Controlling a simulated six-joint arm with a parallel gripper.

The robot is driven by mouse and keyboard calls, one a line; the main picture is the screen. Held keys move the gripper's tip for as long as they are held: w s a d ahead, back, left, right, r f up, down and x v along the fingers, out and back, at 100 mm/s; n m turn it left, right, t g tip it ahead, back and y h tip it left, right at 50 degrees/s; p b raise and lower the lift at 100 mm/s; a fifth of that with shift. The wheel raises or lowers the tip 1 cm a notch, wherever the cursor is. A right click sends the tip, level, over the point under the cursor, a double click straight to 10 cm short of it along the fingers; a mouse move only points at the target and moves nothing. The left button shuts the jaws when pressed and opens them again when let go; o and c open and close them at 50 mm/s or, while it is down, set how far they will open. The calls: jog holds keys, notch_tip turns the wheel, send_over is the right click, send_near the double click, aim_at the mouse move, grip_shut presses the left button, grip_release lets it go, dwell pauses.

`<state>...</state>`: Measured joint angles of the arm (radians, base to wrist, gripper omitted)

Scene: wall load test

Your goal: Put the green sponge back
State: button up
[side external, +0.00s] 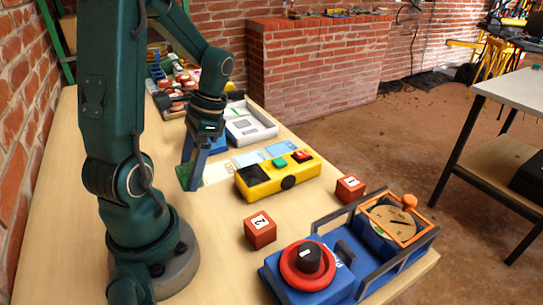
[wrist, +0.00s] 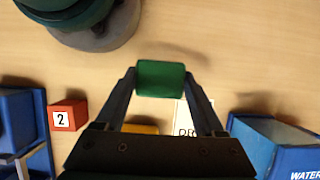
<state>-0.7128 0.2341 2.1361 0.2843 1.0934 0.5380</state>
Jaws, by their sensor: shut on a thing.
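The green sponge (wrist: 160,78) is a small green block. My gripper (wrist: 160,76) is shut on it in the wrist view, with one finger on each side. In the side view my gripper (side external: 187,172) reaches down over the table, and the sponge (side external: 183,178) shows dark green at its fingertips, partly hidden by the fingers. A shadow lies beside the sponge in the wrist view; I cannot tell how far above the table it is. A pale card with printed letters (wrist: 184,118) lies close by, partly hidden by the right finger.
A yellow button box (side external: 265,184) stands right of my gripper. A blue container marked WATER (wrist: 270,145) is close. The table left of my gripper is clear.

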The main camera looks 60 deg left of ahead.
aim_at(198, 201)
jog(key=shift+f, duration=2.75)
jog(key=shift+f, duration=0.1)
jog(key=o, duration=1.3)
jog(key=v, duration=1.2)
jog(key=d+r+t, duration=0.4)
jog(key=d+t, duration=0.6)
jog(key=d, duration=0.5)
jog(key=shift+d, duration=0.2)
jog(key=shift+w+r, duration=0.1)
